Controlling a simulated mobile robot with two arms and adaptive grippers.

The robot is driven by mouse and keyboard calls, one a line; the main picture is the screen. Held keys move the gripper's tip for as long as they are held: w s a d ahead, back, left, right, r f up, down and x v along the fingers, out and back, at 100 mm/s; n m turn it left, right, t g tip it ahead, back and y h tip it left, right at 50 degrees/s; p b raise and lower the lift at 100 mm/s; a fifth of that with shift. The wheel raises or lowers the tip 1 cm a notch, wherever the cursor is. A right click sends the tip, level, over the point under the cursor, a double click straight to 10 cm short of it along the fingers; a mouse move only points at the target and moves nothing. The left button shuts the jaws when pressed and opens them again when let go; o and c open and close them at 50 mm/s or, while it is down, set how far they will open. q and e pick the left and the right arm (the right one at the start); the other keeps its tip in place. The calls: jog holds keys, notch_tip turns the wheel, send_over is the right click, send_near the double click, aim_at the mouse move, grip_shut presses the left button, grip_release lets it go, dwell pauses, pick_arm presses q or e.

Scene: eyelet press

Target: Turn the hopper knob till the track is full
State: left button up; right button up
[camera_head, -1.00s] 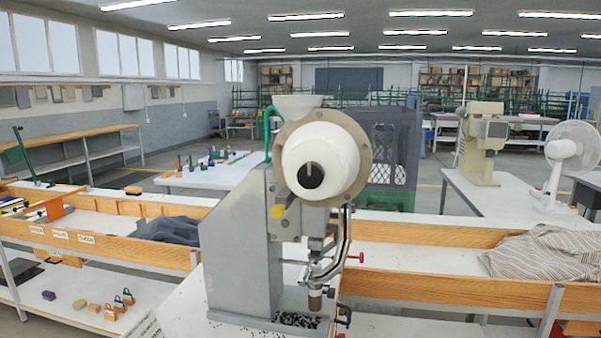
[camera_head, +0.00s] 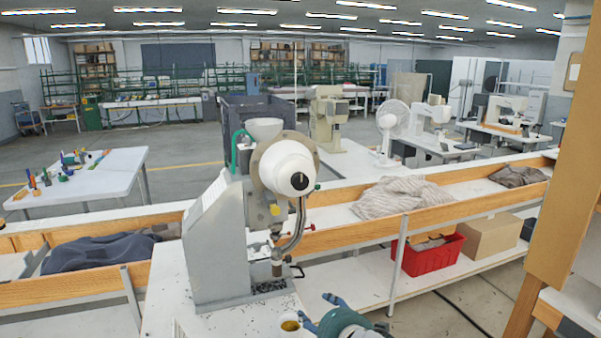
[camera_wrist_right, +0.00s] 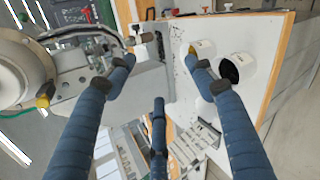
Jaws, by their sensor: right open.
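The grey eyelet press (camera_head: 215,250) stands on the white bench. Its white hopper drum (camera_head: 280,165) carries a round black knob (camera_head: 299,181) with a pale line on its face. A curved metal track (camera_head: 297,230) runs down from the drum; I cannot tell how full it is. My right gripper (camera_head: 318,311) is low in front of the press, right of its base, apart from the knob. In the right wrist view the gripper (camera_wrist_right: 160,68) is open and empty, with blue fingers spread. The drum (camera_wrist_right: 18,75) shows there at the left; the black knob is not clear. My left gripper is out of view.
Small black pieces (camera_head: 270,287) lie on the press base. A cup with yellowish contents (camera_head: 290,323) stands near my right gripper; two white cups show in the wrist view, one with dark contents (camera_wrist_right: 238,69). A wooden post (camera_head: 553,180) rises at the right.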

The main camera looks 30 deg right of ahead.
notch_tip(320, 180, up, 11)
jog(key=w+d+n+t, duration=0.1)
jog(key=w+n+t, duration=0.1)
jog(key=w+n, duration=0.15)
jog(key=n+t, duration=0.4)
jog(key=n, duration=0.5)
send_near(302, 184)
jog(key=w+p, duration=0.1)
jog(key=w, duration=0.1)
jog(key=w+d+p, duration=0.1)
jog(key=w+p, duration=0.1)
jog(key=w, duration=0.1)
jog(key=w+p, duration=0.2)
jog(key=w, duration=0.1)
jog(key=shift+w+d+r, duration=0.2)
jog(key=shift+w+d, duration=0.05)
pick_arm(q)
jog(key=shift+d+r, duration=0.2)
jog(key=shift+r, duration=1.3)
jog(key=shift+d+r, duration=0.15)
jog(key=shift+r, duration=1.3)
pick_arm(e)
jog(key=shift+w+d+f, duration=0.15)
jog(key=shift+w, duration=0.35)
jog(key=c, duration=1.1)
